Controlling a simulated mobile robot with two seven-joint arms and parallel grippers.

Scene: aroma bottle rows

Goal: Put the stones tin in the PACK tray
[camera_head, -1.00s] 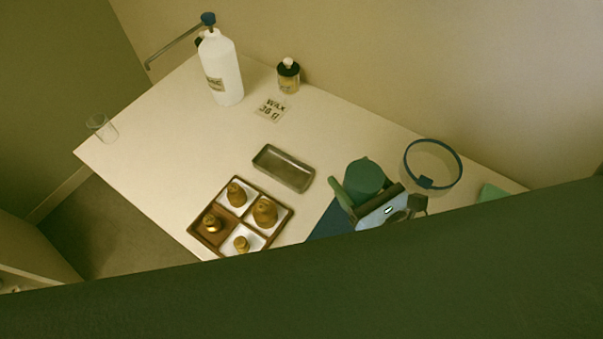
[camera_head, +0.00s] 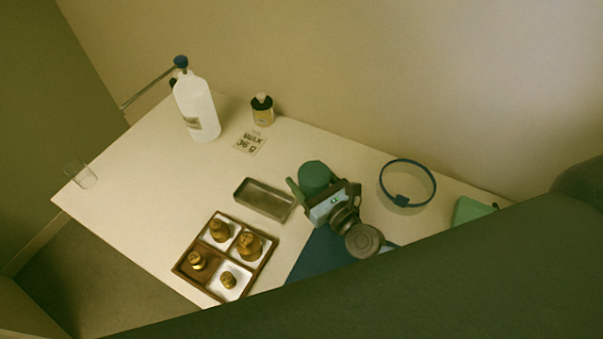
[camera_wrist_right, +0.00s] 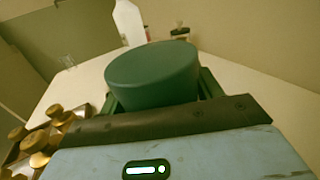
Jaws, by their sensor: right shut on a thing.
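A dark green round tin (camera_head: 315,176), which I take for the stones tin, is held between the fingers of my right gripper (camera_head: 316,190). In the right wrist view the tin (camera_wrist_right: 153,77) fills the space between the green fingers; I see no label on it. The gripper is at the right of a shallow grey rectangular tray (camera_head: 264,200), which looks empty. I cannot read the word PACK on it or anywhere else. Whether the tin is clear of the table is hard to tell. My left gripper is not in view.
A brown four-part box (camera_head: 181,268) with several brass weights stands front left of the grey tray. A blue mat (camera_head: 318,258) lies below the gripper. A blue ring (camera_head: 407,183) is at right. A white bottle (camera_head: 196,108), small jar (camera_head: 262,110) and glass (camera_head: 80,175) stand farther off.

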